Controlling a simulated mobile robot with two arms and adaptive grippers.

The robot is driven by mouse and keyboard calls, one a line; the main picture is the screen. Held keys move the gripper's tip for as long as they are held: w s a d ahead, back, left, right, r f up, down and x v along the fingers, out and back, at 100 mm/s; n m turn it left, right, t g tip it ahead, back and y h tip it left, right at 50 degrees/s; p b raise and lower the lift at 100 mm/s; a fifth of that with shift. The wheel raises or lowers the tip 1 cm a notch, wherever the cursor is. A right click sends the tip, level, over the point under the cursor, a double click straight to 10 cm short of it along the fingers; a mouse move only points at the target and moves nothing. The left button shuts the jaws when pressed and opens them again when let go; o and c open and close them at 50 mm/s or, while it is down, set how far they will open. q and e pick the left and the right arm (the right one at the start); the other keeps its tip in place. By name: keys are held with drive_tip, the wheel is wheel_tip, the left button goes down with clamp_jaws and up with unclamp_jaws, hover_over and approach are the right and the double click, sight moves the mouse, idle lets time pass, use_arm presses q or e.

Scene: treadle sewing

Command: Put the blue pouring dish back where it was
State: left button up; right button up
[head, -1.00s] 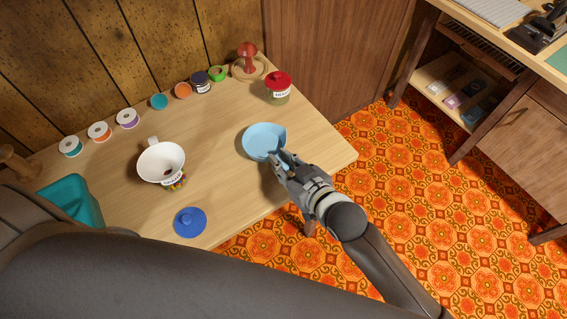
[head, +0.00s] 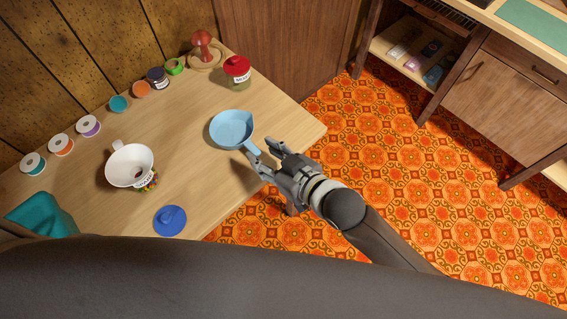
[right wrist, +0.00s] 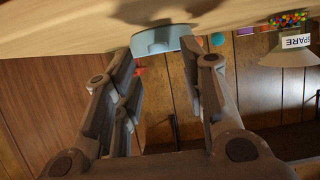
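The light blue pouring dish (head: 230,129) sits upright on the wooden table, near its right front edge. It also shows upside down in the right wrist view (right wrist: 160,41), just beyond the fingertips. My right gripper (head: 263,150) is beside the dish on its lower right. Its two fingers are spread apart in the right wrist view (right wrist: 158,62), with nothing clamped between them. Whether a fingertip still touches the dish's narrow end cannot be told. My left gripper is out of view.
A white funnel-like cup (head: 129,163) stands over a jar of coloured beads (head: 148,184). A blue lid (head: 170,220) lies in front. A red-lidded jar (head: 237,74) stands behind the dish.

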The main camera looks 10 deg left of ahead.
drive_tip(key=v, duration=0.7)
drive_tip(key=w+d+f+m+h, duration=0.25)
drive_tip(key=d+f, duration=0.35)
drive_tip(key=f, duration=0.5)
drive_tip(key=w+d+f+m+h, duration=0.1)
drive_tip(key=w+d+f+h, duration=0.3)
drive_tip(key=f, duration=0.7)
drive_tip(key=s+d+f+m+g+h, duration=0.1)
drive_tip(key=s+d+f, duration=0.35)
drive_tip(key=f, duration=0.35)
drive_tip(key=s+d+f+m+g+h, duration=0.1)
drive_tip(key=s+d+f, duration=0.2)
drive_tip(key=d+f, duration=0.4)
drive_tip(key=s+d+f+g, duration=0.1)
drive_tip(key=s+f, duration=0.3)
drive_tip(key=s, duration=0.5)
drive_tip(key=s+d+f+m+g+h, duration=0.1)
drive_tip(key=s+d+f+g, duration=0.1)
drive_tip(key=s+f, duration=0.3)
drive_tip(key=s+d+f+m+g+h, duration=0.1)
drive_tip(key=s+f, duration=0.4)
drive_tip(key=s, duration=0.7)
drive_tip(key=shift+s+d+f+g, duration=0.2)
drive_tip(key=shift+s+d+g, duration=0.15)
drive_tip(key=shift+d+g, duration=0.45)
